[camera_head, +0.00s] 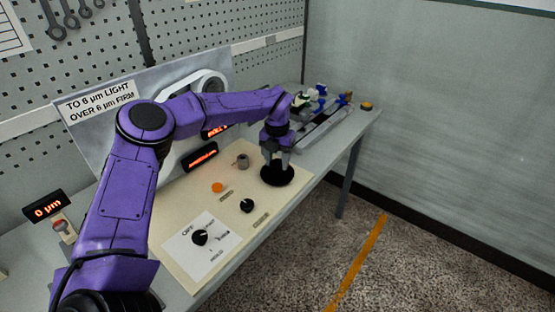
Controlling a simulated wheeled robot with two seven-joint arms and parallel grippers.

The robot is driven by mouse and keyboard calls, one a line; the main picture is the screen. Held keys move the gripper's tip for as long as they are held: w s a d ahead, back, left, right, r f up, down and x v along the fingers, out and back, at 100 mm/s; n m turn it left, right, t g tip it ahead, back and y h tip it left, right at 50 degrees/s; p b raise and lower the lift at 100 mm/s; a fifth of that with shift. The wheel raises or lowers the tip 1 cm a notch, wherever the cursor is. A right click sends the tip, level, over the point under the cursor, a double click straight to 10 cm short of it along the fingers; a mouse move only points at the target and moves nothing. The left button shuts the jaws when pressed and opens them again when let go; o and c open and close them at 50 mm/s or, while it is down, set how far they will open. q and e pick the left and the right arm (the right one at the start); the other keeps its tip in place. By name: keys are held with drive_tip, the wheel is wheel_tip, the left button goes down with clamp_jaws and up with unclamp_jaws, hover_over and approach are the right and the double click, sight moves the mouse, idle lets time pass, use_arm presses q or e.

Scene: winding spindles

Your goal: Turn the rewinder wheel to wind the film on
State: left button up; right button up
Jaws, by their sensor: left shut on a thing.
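A black round wheel (277,181) sits at the far right part of the cream panel (185,225) on the bench. I take it to be the rewinder wheel, though no label on it shows. My left gripper (277,165) points straight down over it, with its fingers shut on its upper middle part. The fingers hide that part, so its exact shape cannot be told. My purple left arm arches over the panel and hides part of the machine behind. No film can be made out. My right gripper is not in view.
The panel also carries a black knob (247,205), a dial (201,237), an orange button (217,187) and a grey post (243,161). A sign (98,101) and a red "0 µm" display (46,208) stand at left. Small parts fill the bench's far end. Open floor lies right.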

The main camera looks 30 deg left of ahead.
sight(277, 162)
use_arm(q)
drive_tip(key=o, duration=1.1)
drive_tip(key=shift+c, duration=0.2)
wheel_tip(277, 162, up, 11)
drive_tip(key=b, duration=0.1)
drive_tip(key=shift+f+b, duration=0.2)
drive_tip(key=shift+b, duration=0.1)
